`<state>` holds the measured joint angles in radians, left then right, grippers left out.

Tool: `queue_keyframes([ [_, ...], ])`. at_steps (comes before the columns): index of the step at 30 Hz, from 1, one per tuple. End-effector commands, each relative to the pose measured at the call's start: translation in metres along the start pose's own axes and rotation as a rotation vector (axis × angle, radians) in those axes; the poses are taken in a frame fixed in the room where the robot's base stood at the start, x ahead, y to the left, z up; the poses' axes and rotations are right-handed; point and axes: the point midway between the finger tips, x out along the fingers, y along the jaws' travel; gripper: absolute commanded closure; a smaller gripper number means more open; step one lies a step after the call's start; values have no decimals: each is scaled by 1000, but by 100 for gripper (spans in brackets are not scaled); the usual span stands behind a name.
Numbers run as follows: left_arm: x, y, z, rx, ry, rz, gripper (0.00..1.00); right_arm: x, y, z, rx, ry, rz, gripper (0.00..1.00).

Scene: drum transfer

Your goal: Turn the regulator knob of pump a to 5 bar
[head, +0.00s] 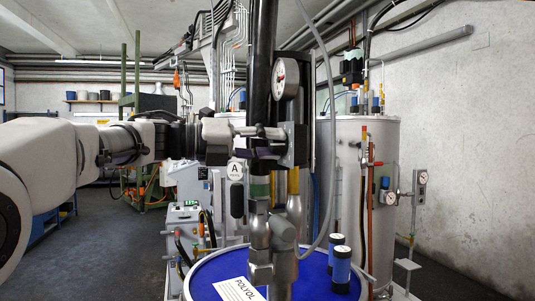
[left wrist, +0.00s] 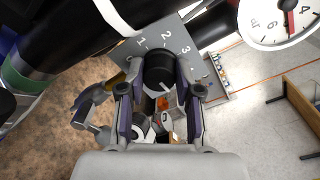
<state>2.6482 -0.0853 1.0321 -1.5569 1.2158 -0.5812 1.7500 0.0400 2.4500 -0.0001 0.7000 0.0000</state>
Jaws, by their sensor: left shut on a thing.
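The regulator knob (left wrist: 159,68) is a black round knob with a small white mark, in front of a grey scale plate (left wrist: 150,40) with the digits 1, 2 and 3 legible. My left gripper (left wrist: 160,88) is shut on the knob, one finger on each side. In the head view my left gripper (head: 262,142) reaches the pump from the left and hides the knob. The pressure gauge (head: 287,75) sits above it; it also shows in the left wrist view (left wrist: 275,22), partly cut off, its reading unclear. A tag with A (head: 235,170) hangs beside the pump.
The pump stands over a blue-topped drum (head: 205,272) with a POLYOL label. Two dark-capped blue cylinders (head: 340,268) stand on its lid. A pale tank (head: 345,150) with pipes and gauges is at the right. Open floor (head: 110,240) lies to the left.

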Motion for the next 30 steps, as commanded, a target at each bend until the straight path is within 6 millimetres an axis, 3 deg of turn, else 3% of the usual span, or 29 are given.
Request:
queue_keyframes([
  [16, 2, 5, -4, 28, 11, 7, 100, 4, 0, 0, 0, 0, 0, 14],
  [17, 2, 5, -4, 28, 11, 7, 63, 4, 0, 0, 0, 0, 0, 14],
  [18, 2, 5, -4, 28, 10, 7, 49, 4, 0, 0, 0, 0, 0, 14],
  [19, 2, 5, -4, 28, 10, 7, 41, 4, 0, 0, 0, 0, 0, 14],
  [30, -4, 2, -1, 29, 3, 4, 41, 4, 0, 0, 0, 0, 0, 14],
])
